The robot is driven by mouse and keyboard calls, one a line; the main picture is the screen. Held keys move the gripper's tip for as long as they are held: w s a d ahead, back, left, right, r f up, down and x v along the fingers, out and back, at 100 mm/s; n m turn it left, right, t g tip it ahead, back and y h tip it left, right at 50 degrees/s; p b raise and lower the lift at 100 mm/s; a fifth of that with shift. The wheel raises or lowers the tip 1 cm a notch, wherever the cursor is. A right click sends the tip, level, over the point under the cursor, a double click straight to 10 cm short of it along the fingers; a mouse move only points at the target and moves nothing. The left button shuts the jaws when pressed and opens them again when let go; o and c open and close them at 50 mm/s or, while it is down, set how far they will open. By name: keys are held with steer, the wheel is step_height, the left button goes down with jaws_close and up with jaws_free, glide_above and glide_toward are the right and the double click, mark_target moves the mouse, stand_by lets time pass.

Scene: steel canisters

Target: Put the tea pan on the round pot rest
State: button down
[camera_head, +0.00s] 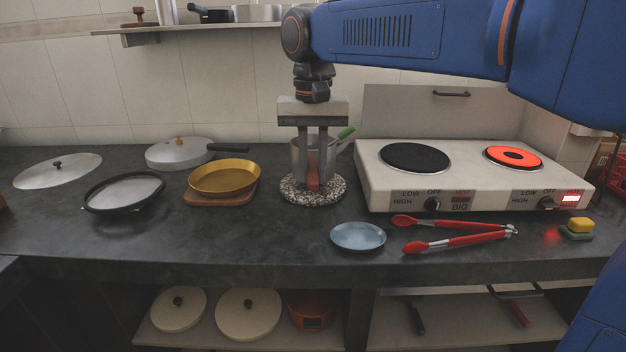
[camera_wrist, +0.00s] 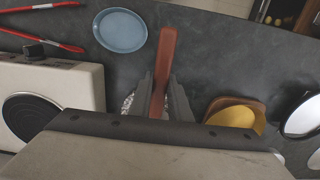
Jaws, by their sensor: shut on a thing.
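The steel tea pan (camera_head: 298,153) shows behind my gripper in the head view, mostly hidden by the fingers. Its red-brown handle (camera_wrist: 165,60) points towards the head camera and lies between my fingers. My gripper (camera_head: 313,186) points straight down and is shut on this handle; it also shows in the wrist view (camera_wrist: 160,92). The round pot rest (camera_head: 330,193) is a speckled stone disc on the counter, directly below the gripper and pan. The pan looks upright over the rest; I cannot tell whether its base touches it. A green-tipped handle (camera_head: 346,133) sticks up at the pan's right.
A two-plate stove (camera_head: 375,180) stands right, its right plate (camera_head: 513,157) glowing red. A yellow pan (camera_head: 224,178) on a wooden board is left. A blue plate (camera_head: 358,236) and red tongs (camera_head: 455,241) lie in front. A shelf (camera_head: 190,31) hangs behind.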

steer(key=shift+f, duration=1.3)
steer(key=c, duration=1.6)
jaws_free()
steer(key=shift+c, duration=0.2)
step_height(320, 180, up, 12)
